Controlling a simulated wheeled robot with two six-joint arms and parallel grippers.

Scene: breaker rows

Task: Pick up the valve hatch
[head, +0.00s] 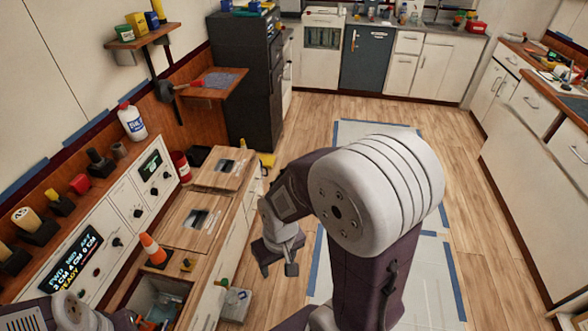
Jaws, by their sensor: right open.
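Two wooden hatch panels with dark recessed plates lie on the bench top, one farther back (222,168) and one nearer (187,225). I cannot tell which of them, if either, is the valve hatch. In front of them is an open compartment (150,297) with small coloured items inside. My right gripper (277,270) is open and empty, right of the panels, past the bench's front edge and apart from them. My right arm hides much of the middle floor. Part of my left arm shows at the bottom left; its gripper is out of view.
An orange cone (152,250) stands on the bench between the control panel (77,258) and the open compartment. A red can (181,166) stands behind the panels. A white bottle (131,121) stands on the ledge. Wooden floor (290,140) is clear toward the back cabinets.

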